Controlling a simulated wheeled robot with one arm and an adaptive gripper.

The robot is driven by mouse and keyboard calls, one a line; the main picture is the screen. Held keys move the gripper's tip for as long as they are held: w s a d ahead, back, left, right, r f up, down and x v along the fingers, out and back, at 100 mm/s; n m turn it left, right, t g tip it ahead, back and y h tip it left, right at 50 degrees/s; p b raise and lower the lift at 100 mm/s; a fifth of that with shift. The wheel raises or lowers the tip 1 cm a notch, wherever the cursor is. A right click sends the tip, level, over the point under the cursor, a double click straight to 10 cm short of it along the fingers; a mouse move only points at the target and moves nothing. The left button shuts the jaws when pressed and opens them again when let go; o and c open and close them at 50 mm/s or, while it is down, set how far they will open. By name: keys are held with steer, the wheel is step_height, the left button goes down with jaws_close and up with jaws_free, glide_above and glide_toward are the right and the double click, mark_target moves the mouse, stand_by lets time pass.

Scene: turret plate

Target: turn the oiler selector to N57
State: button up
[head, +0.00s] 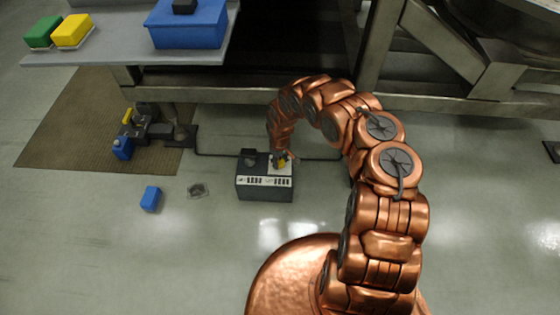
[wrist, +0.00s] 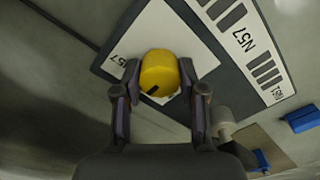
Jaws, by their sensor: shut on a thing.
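The oiler box (head: 262,188) is dark with a white labelled front strip, and stands on the floor below the bench. Its selector is a yellow round knob (wrist: 159,64) on a white plate (wrist: 150,30) on the box top. A black mark on the knob points to the lower left in the wrist view. A partly covered N57 label shows on the plate left of the knob; another N57 is printed on the strip (wrist: 250,50). My gripper (wrist: 160,78) is shut on the knob, one finger on each side. In the head view, my gripper (head: 281,158) mostly hides the knob.
A blue block (head: 150,198) and a small dark grate (head: 198,190) lie on the floor left of the box. A brown mat (head: 70,130) holds dark fittings further left. The bench edge (head: 130,52) and metal frame stand behind. Floor in front is clear.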

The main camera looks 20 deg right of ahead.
mark_target(280, 161)
steer(key=shift+m, duration=0.3)
steer(key=m+b, duration=0.1)
steer(key=m, duration=0.2)
steer(key=shift+a+f+m, duration=0.1)
steer(key=shift+m, duration=0.2)
steer(key=m+b, duration=0.1)
steer(key=m, duration=0.1)
steer(key=shift+f+m+b, duration=0.1)
steer(key=shift+m+b, duration=0.25)
steer(key=shift+m, duration=0.05)
steer(key=shift+r+m+b, duration=0.2)
steer(key=shift+m+b, duration=0.9)
steer(key=shift+m, duration=1.4)
steer(key=o, duration=1.1)
steer(key=shift+o, duration=0.2)
steer(key=shift+r, duration=0.1)
step_height(280, 161, up, 12)
